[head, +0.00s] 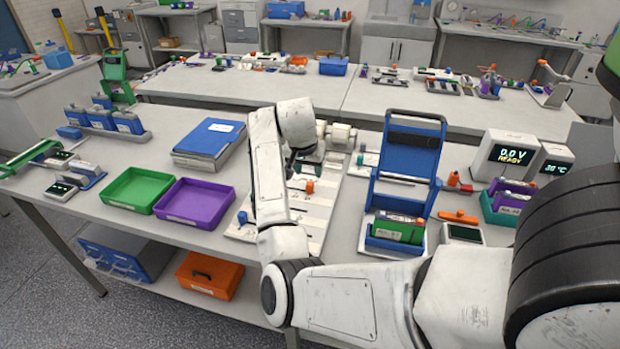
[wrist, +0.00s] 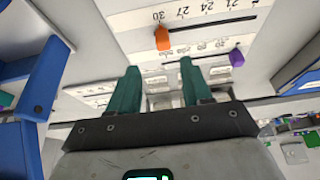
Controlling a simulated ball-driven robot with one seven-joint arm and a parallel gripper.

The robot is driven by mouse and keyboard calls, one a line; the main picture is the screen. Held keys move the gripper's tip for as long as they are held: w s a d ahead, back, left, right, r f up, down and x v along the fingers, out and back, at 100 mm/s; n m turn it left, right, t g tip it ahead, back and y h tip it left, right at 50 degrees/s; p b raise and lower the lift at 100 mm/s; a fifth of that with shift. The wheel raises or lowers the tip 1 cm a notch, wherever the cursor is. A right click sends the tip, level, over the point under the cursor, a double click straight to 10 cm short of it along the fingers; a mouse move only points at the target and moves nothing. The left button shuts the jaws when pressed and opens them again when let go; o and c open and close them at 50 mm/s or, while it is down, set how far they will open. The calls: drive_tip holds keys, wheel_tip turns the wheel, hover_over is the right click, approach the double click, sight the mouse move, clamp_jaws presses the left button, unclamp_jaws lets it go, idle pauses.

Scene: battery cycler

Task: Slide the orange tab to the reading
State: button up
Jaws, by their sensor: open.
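The orange tab (head: 310,187) stands on a white slider board (head: 312,228) in the middle of the table. In the wrist view the orange tab (wrist: 162,38) sits at the 30 end of a dark slot, whose printed numbers run 30, 27, 24, 21. My gripper (head: 304,170) is over the board. Its green fingers (wrist: 159,68) are apart with nothing between them, and the tab shows beyond their tips, apart from them. A white display (head: 513,155) at the right reads 0.0 V READY. A smaller display beside it (head: 556,168) seems to read 20 °C.
A purple tab (wrist: 236,56) and a blue tab (head: 242,217) sit on the board's other rows. A blue upright rack (head: 408,150) stands close to its right.

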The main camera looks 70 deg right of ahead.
drive_tip(key=shift+v, duration=1.35)
drive_tip(key=a+f+n+t, duration=0.1)
drive_tip(key=a+f+n, duration=0.1)
drive_tip(key=a, duration=0.3)
drive_tip(key=w+a+f+n+t, duration=0.1)
drive_tip(key=a+f+n, duration=0.2)
drive_tip(key=a, duration=0.3)
drive_tip(key=w+a+f+n+t, duration=0.1)
drive_tip(key=a+f+n, duration=0.1)
drive_tip(key=a+n, duration=0.2)
drive_tip(key=shift+w+a+f+n, duration=0.15)
drive_tip(key=shift+a+n, duration=0.15)
drive_tip(key=shift+a, duration=0.5)
drive_tip(key=s+a+f+n+t+y, duration=0.1)
drive_tip(key=s+a+f+n+y, duration=0.2)
drive_tip(key=a, duration=0.7)
drive_tip(key=s+a+f+n+t+y, duration=0.1)
drive_tip(key=s+a+f+n, duration=0.2)
drive_tip(key=a, duration=0.7)
drive_tip(key=s+f+n+g, duration=0.1)
drive_tip(key=s+f+g, duration=0.3)
drive_tip(key=s, duration=0.6)
drive_tip(key=shift+s+d+f, duration=0.25)
drive_tip(key=shift+s+f, duration=0.15)
drive_tip(key=shift+c, duration=0.6)
